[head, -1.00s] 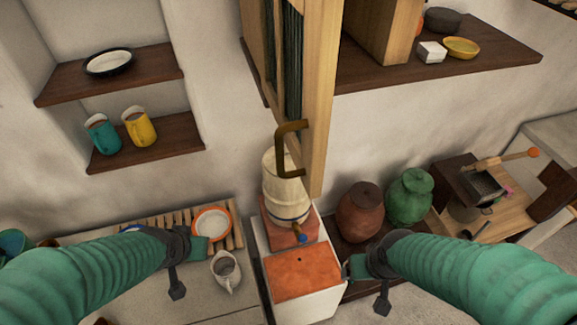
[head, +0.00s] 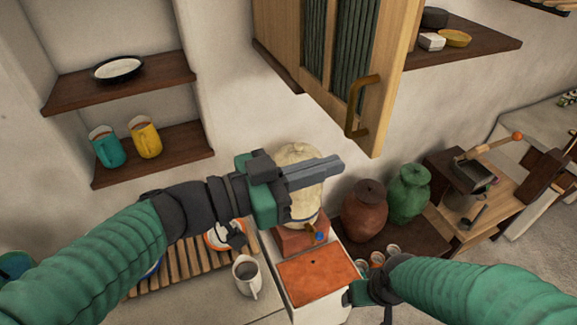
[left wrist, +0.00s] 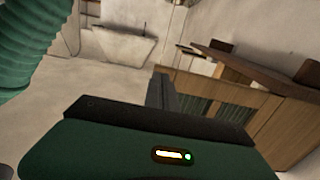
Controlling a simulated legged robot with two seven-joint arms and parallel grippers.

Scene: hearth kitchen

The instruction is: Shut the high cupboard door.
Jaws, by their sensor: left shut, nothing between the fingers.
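The high cupboard door (head: 340,60) has a pale wooden frame, dark green ribbed panels and a brass handle (head: 362,105). It stands open, jutting out from the wall toward me. My left gripper (head: 340,166) is shut and empty, below and left of the handle, in front of the cream urn. I see no contact with the door. In the left wrist view the shut fingers (left wrist: 161,90) show in front of the green-panelled woodwork (left wrist: 215,104). My right gripper (head: 356,292) is low beside the orange-topped stand; its fingers are mostly hidden.
A dark shelf (head: 480,45) with a yellow bowl (head: 455,38) is right of the door. Below are a cream urn (head: 298,155), a brown jar (head: 365,210) and a green jar (head: 408,192). Mugs (head: 145,138) stand on a left wall shelf.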

